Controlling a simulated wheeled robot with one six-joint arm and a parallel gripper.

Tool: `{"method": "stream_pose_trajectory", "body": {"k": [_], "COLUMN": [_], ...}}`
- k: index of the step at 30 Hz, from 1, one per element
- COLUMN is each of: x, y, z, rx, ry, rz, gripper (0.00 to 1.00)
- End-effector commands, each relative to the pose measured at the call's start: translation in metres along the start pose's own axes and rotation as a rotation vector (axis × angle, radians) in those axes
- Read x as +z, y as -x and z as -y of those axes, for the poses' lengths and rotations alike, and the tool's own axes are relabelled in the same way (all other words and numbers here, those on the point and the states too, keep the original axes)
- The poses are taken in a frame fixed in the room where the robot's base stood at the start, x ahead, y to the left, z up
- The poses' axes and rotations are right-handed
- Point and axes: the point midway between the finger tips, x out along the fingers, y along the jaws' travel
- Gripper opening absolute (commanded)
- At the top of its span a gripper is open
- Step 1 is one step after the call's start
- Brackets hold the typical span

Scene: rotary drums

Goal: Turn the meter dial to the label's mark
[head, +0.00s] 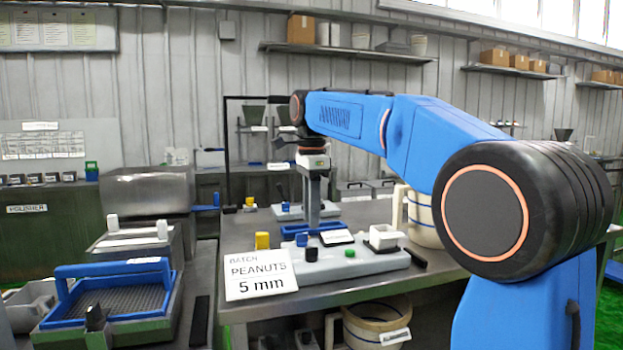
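A white card (260,276) reading "BATCH PEANUTS 5 mm" stands at the front left of the table. Just behind it is a light grey machine base (375,263). I cannot tell which of these is the meter dial, and no scale marks are readable. My gripper (314,165) hangs above the base, over a grey upright and apart from the knobs. Its fingers are too small to make out.
A blue-handled sieve tray (110,316) stands on the bench at left. A white jug (422,215) stands behind my arm on the table's right. A bucket (372,325) is below the table. A thin black frame (227,160) rises behind my gripper.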

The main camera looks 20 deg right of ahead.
Motion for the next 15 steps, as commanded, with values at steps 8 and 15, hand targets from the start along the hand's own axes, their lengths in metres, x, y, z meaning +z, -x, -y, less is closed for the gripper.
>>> {"method": "stream_pose_trajectory", "body": {"k": [8, 15], "x": [0.000, 0.000], "y": [0.055, 0.086], "z": [0.001, 0.000], "rx": [-0.003, -0.001], "ry": [0.000, 0.000], "rz": [0.000, 0.000], "gripper": [0.30, 0.30]}}
